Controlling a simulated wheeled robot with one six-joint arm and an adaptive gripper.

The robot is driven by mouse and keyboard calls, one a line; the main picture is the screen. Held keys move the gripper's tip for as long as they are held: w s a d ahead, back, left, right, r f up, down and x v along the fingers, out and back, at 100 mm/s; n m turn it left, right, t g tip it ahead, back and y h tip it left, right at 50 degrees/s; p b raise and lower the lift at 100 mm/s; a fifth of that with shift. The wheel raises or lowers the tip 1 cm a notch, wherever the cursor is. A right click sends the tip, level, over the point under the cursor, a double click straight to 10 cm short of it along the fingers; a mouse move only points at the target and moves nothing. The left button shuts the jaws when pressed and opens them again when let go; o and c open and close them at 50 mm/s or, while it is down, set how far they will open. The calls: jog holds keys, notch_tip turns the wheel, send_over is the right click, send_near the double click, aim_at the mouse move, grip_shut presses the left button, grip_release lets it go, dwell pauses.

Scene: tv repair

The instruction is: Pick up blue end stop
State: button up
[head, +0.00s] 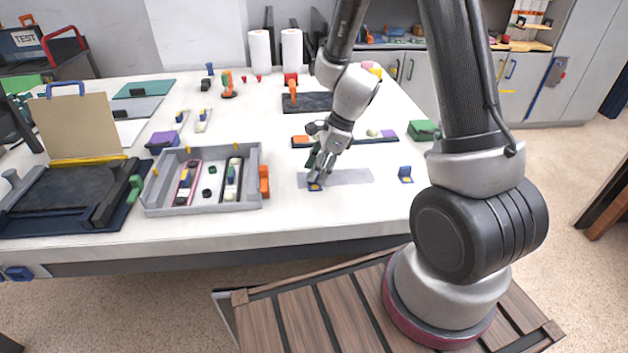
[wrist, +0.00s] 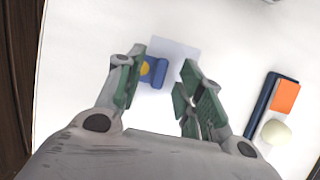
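A blue end stop with a yellow round patch lies on the table at the end of a pale grey strip (head: 350,177). In the head view the end stop (head: 315,188) is partly hidden under my gripper (head: 318,175). In the wrist view the end stop (wrist: 160,74) lies between the spread green-padded fingers of my gripper (wrist: 160,84), closer to the left finger. The fingers are open and nothing is held. I cannot tell whether the left finger touches it. A second blue end stop (head: 405,174) stands at the strip's right, apart from it.
A grey tray (head: 205,207) with several parts and an orange clamp (head: 264,181) stand to the left. The white table in front is clear.

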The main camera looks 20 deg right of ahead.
jog(key=shift+a+f, duration=0.2)
jog(key=shift+f, duration=0.35)
jog(key=shift+c, duration=0.3)
jog(key=c, duration=0.7)
jog(key=shift+c, duration=0.3)
